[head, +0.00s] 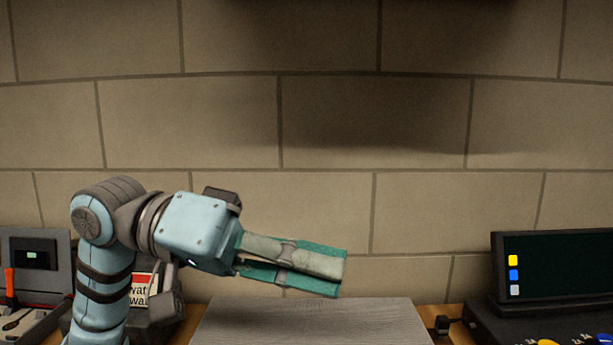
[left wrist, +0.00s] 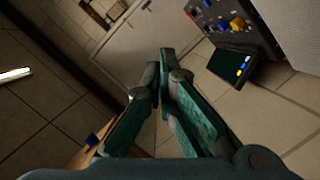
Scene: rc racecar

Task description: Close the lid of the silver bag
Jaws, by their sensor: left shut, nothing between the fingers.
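A grey, finely ribbed panel (head: 310,325), which looks like part of the silver bag, rises into the bottom middle of the head view. Its lower part is cut off by the frame, so I cannot tell how far its lid is open. My left gripper (head: 342,272) is shut and empty, above and behind the panel's top edge as seen in the picture, pointing right. I cannot tell whether they touch. In the left wrist view the gripper's fingers (left wrist: 160,75) are together with nothing between them. My right gripper is not in view.
A dark screen (head: 560,265) with yellow, blue and white squares stands at the right, on a black device with knobs. At the left are a grey open case (head: 40,255) with a red-handled tool and a dark box with a red-and-white label (head: 143,287). A brick wall (head: 330,130) stands behind.

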